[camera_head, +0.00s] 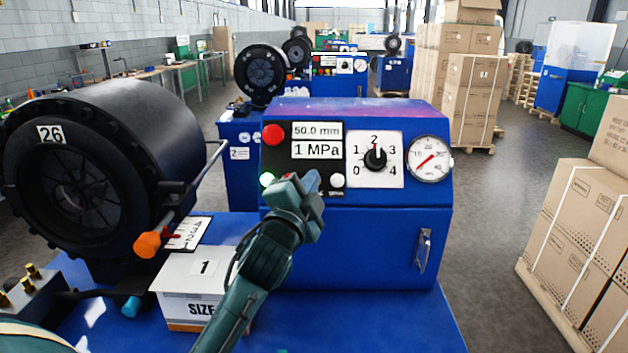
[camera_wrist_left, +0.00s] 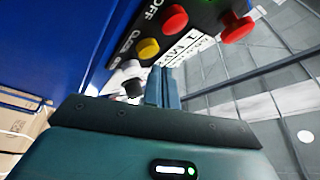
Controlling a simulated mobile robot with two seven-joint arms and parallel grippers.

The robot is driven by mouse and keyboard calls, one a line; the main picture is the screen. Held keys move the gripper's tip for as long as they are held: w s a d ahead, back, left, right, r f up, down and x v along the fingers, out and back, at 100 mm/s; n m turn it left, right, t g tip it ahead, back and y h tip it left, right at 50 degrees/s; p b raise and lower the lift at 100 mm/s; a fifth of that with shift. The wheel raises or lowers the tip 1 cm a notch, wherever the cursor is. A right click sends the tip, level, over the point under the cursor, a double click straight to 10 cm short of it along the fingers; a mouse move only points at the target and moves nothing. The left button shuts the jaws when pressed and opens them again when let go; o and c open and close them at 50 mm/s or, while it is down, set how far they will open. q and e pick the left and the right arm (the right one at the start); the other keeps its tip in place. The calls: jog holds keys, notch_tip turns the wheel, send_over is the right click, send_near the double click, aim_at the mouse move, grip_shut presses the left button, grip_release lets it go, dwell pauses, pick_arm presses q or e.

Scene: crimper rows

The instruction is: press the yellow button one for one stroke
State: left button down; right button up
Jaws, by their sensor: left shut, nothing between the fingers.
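The yellow button (camera_wrist_left: 148,48) shows in the left wrist view on the black button panel, between a red button (camera_wrist_left: 174,18) and a white one (camera_wrist_left: 130,68). In the head view the yellow button is hidden behind my left gripper (camera_head: 308,184). This gripper is shut and empty, in front of the lower part of the panel on the blue machine (camera_head: 353,240). In the left wrist view its fingertips (camera_wrist_left: 162,73) are close beside the yellow button; I cannot tell whether they touch it. My right gripper is not in view.
A SIZE box (camera_head: 185,285) and the black crimper head (camera_head: 100,170) stand left. Cartons (camera_head: 575,245) are at right.

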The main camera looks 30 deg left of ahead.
pick_arm(q)
jog(key=shift+w+a+f, duration=0.1)
jog(key=shift+w, duration=0.05)
jog(key=shift+w+f, duration=0.15)
jog(key=shift+w, duration=0.05)
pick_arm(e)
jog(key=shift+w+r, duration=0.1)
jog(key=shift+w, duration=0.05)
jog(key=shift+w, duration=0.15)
